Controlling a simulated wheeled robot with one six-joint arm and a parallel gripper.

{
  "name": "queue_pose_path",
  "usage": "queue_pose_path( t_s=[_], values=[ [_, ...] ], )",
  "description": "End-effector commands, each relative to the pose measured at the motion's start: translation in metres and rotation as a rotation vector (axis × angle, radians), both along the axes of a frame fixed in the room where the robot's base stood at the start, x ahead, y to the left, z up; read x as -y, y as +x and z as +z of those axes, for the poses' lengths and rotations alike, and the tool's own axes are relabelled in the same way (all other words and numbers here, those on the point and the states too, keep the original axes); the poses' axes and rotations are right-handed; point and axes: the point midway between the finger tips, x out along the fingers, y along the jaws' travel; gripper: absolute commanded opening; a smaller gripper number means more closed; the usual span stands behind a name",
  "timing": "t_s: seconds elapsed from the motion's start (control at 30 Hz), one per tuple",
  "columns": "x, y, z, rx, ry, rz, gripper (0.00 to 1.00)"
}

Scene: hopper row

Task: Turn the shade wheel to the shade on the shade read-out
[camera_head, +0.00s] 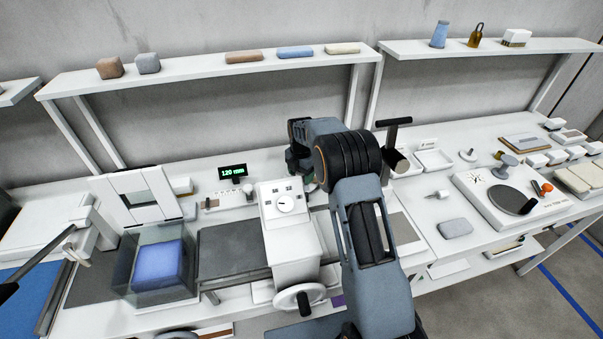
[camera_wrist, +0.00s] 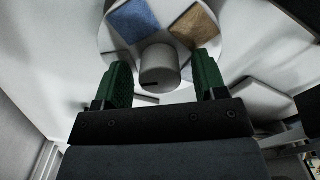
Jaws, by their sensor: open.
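The shade wheel (camera_wrist: 112,40) is a pale disc with coloured patches, seen close up in the wrist view. A blue patch (camera_wrist: 133,20) and a tan patch (camera_wrist: 194,26) show on it. A round grey knob (camera_wrist: 158,66) with a dark mark stands at its middle. My gripper (camera_wrist: 163,62) is open, with one green finger on each side of the knob and a gap visible at both sides. In the head view my arm hides most of the wheel. I cannot make out a shade read-out for certain; a small display (camera_head: 233,172) reads "120 mm" in green.
A white machine with a dial (camera_head: 284,203) and a handwheel (camera_head: 299,299) stands left of my arm. A clear box with a blue block (camera_head: 158,263) is further left. A shelf (camera_head: 200,67) runs behind.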

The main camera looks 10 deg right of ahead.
Motion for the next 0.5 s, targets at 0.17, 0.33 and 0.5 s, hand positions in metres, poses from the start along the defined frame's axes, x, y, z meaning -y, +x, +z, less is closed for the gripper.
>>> queue_pose_path(
  t_s=[0.17, 0.33, 0.5],
  values=[
    [0.0, 0.0, 0.0003, 0.0, 0.0, 0.0, 0.51],
    [0.0, 0.0, 0.0004, 0.0, 0.0, 0.0, 0.34],
    [0.0, 0.0, 0.0005, 0.0, 0.0, 0.0, 0.18]
  ],
)
